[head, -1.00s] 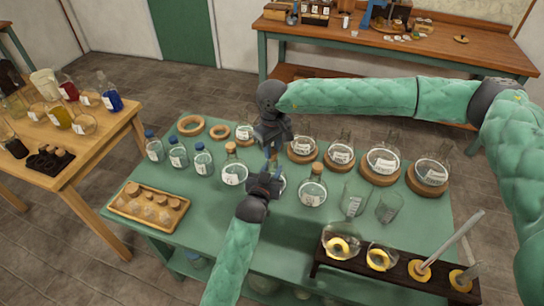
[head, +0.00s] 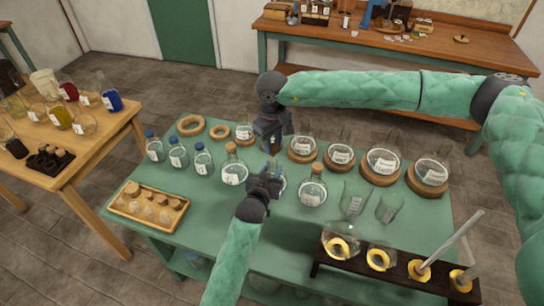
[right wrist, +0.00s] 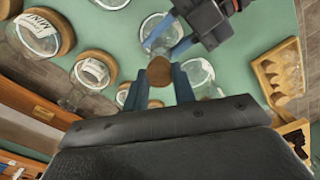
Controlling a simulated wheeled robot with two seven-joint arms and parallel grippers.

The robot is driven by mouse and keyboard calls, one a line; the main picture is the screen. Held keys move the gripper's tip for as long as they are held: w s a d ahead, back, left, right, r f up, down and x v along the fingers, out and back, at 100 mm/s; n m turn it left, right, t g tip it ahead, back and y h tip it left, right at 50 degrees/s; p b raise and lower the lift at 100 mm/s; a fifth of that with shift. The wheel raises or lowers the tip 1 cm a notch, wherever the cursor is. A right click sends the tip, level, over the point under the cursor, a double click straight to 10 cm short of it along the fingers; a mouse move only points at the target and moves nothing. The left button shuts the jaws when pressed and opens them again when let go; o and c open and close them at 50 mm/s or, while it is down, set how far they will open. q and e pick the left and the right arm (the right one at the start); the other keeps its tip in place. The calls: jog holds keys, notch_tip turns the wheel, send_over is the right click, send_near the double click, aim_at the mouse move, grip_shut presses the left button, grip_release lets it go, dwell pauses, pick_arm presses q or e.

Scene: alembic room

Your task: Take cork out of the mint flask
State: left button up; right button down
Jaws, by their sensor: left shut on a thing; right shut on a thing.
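My left gripper (head: 271,172) is shut on a clear flask (head: 281,187), taken as the mint flask, near the middle of the green table. The gripper hides most of it, and its label is not readable. My right gripper (head: 273,147) is above it, pointing down. In the right wrist view the right gripper (right wrist: 159,80) is shut on a brown cork (right wrist: 159,71). The flask (right wrist: 157,28) shows beyond the cork, beside the blue fingers of my left gripper (right wrist: 172,44). I cannot tell whether the cork is clear of the neck. The head view hides the cork.
Corked flasks stand close on both sides, one left (head: 233,174) and one right (head: 312,192). Round flasks on cork rings (head: 382,163) line the back right. Empty beakers (head: 355,200), a dark rack (head: 400,270) and a wooden cork tray (head: 148,207) are also near.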

jog(key=shift+r, duration=0.35)
pick_arm(q)
jog(key=o, duration=1)
jog(key=shift+s, duration=0.1)
pick_arm(e)
jog(key=shift+f, duration=0.1)
